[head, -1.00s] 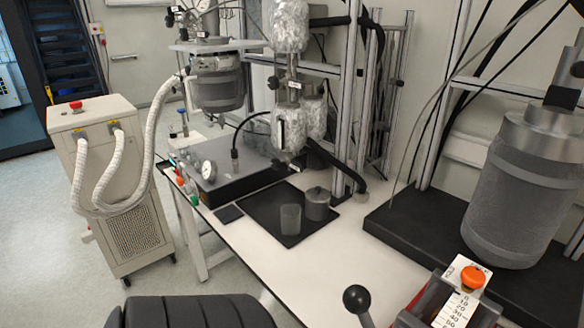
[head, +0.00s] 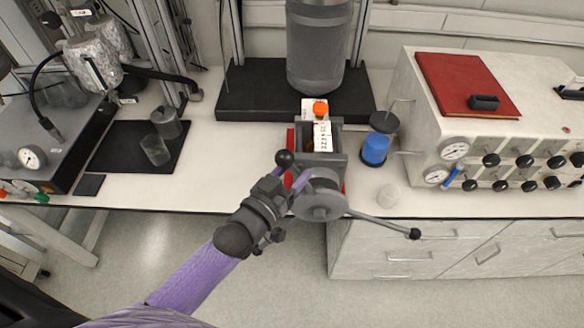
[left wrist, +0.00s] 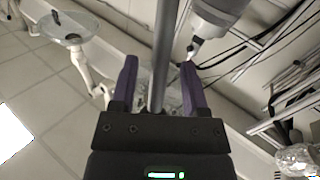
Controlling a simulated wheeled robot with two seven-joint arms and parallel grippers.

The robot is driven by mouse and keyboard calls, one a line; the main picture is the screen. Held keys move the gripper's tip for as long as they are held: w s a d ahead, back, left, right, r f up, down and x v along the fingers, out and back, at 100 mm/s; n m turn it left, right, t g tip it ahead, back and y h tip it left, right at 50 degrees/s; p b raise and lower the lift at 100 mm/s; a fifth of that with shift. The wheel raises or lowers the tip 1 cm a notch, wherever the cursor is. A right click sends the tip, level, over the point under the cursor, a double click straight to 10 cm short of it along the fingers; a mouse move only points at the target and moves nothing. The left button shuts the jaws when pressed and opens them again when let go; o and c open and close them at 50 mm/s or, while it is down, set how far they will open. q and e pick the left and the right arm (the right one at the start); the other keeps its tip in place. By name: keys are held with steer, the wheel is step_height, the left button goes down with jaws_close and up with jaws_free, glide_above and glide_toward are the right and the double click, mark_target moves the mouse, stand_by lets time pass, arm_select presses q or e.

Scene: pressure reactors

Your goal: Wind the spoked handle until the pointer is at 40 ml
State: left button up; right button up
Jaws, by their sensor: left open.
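The spoked handle (head: 321,203) is a grey hub with spokes on the front of a small grey device at the table edge. One black-knobbed spoke points up left, another right and slightly down. The white scale (head: 322,137) stands behind the hub, below an orange knob (head: 320,108); its figures are too small to read and I cannot make out the pointer. My left gripper (head: 299,181) is at the handle's left side. In the left wrist view, its purple fingers (left wrist: 158,78) are open with a grey spoke (left wrist: 160,50) between them. My right gripper is not in view.
A control box (head: 470,115) with gauges and knobs is farther right. A black slab (head: 250,98) lies behind.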

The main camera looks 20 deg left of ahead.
arm_select(q)
steer(key=shift+w+d, duration=0.2)
steer(key=shift+w, duration=0.35)
jaws_close()
stand_by(1.0)
